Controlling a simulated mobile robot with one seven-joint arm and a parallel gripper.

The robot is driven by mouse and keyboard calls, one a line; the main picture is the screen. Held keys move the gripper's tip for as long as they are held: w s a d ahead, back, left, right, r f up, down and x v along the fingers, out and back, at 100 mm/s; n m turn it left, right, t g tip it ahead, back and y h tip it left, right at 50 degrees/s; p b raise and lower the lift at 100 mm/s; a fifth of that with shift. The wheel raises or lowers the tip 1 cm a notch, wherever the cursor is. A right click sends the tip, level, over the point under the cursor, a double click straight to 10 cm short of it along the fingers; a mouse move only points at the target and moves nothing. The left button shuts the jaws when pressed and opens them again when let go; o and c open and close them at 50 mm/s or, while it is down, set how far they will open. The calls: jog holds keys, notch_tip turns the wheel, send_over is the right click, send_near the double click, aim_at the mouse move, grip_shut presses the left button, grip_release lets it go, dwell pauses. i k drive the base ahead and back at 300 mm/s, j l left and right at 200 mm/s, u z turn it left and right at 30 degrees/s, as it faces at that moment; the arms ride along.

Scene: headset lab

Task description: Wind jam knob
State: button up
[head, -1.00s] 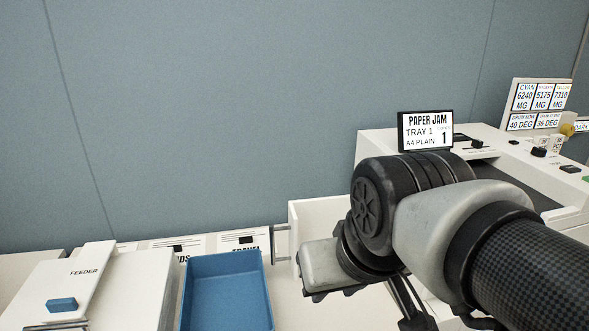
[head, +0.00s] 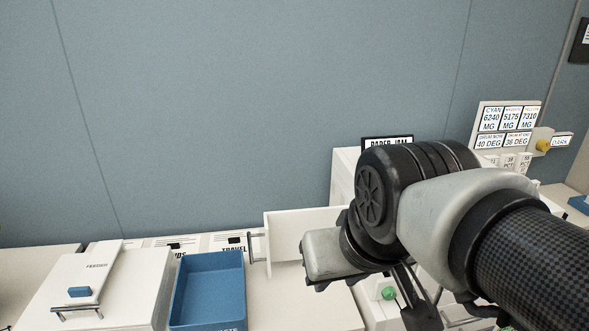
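A white machine (head: 343,176) stands at the right, largely hidden behind my arm. Its small screen (head: 387,141) shows only the top of the words "PAPER JAM". A round green knob (head: 388,293) sits on a white face below my wrist. I cannot tell from its look alone whether it is the jam knob. Dark parts of my gripper (head: 421,309) hang below the wrist, just right of the green knob in the picture. The fingertips are not clear, so their opening and any contact cannot be told.
An open white drawer or door (head: 300,232) with a metal handle juts out left of my wrist. A blue bin (head: 208,285) and a white feeder box (head: 97,287) stand further left. A readout panel (head: 505,127) and a yellow knob (head: 543,145) are at the right.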

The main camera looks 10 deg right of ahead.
aim_at(389, 293)
jog(key=k+l+u, duration=0.1)
jog(key=l, duration=0.25)
jog(key=k+l+u, duration=0.2)
jog(key=k+l, duration=0.2)
jog(key=l, duration=0.2)
jog(key=k+l+u, duration=0.1)
jog(key=l, duration=0.35)
jog(key=k+l+u, duration=0.15)
jog(key=l, duration=0.3)
jog(key=k+l+u, duration=0.1)
jog(key=l, duration=0.3)
jog(key=k+l+u, duration=0.1)
jog(key=l, duration=0.35)
jog(key=k+l+u, duration=0.15)
jog(key=k+l, duration=0.15)
jog(key=k+l+u, duration=0.1)
jog(key=l, duration=0.3)
jog(key=k+l+u, duration=0.1)
jog(key=l, duration=0.25)
jog(key=k+l+u, duration=0.1)
jog(key=l, duration=0.3)
jog(key=l+u, duration=0.1)
jog(key=l, duration=0.45)
jog(key=k+l, duration=0.15)
jog(key=l, duration=0.4)
jog(key=l+u, duration=0.15)
jog(key=l, duration=0.4)
jog(key=k, duration=0.05)
